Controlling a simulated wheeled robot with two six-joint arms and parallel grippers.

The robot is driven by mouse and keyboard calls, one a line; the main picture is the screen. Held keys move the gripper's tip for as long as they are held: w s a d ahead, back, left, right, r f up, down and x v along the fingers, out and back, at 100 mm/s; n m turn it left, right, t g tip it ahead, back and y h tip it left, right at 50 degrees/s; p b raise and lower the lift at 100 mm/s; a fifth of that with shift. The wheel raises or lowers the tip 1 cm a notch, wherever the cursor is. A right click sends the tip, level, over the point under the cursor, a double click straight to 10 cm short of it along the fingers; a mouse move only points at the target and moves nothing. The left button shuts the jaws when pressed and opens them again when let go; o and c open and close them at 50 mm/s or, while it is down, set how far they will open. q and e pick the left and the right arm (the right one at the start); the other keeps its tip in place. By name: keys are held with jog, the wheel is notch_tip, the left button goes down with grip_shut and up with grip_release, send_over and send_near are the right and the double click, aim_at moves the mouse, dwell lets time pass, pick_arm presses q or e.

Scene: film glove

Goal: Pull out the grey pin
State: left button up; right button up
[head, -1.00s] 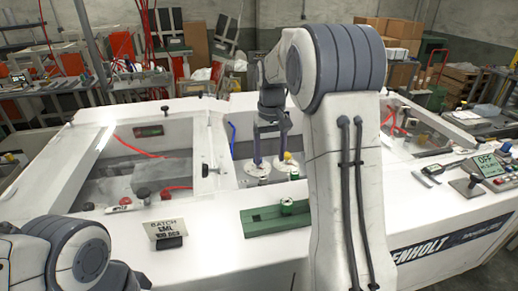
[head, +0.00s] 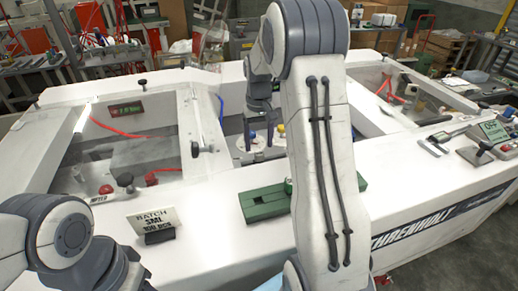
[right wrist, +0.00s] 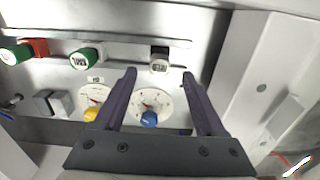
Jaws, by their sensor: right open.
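A grey pin with a pale, marked end (right wrist: 160,60) sticks out of the metal panel in the right wrist view. My right gripper (right wrist: 159,76) is open, its two dark fingers pointing at the panel. In that picture the pin shows just beyond the gap between the fingertips. I cannot tell how far the tips are from it. In the head view the right gripper (head: 258,132) reaches down into the machine's middle recess, and I cannot make out the pin there. My left arm shows at the lower left, but its gripper is not seen.
The panel also has green (right wrist: 86,58) and red (right wrist: 40,47) pieces. Below are dials with a yellow knob (right wrist: 92,113) and a blue knob (right wrist: 149,119). A pale wall (right wrist: 262,85) stands close on the right. A green block (head: 265,204) and batch sign (head: 154,220) are on the white top.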

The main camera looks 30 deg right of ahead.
aim_at(259, 153)
jog(key=shift+f+p, duration=0.55)
jog(key=shift+f, duration=2.05)
grip_shut()
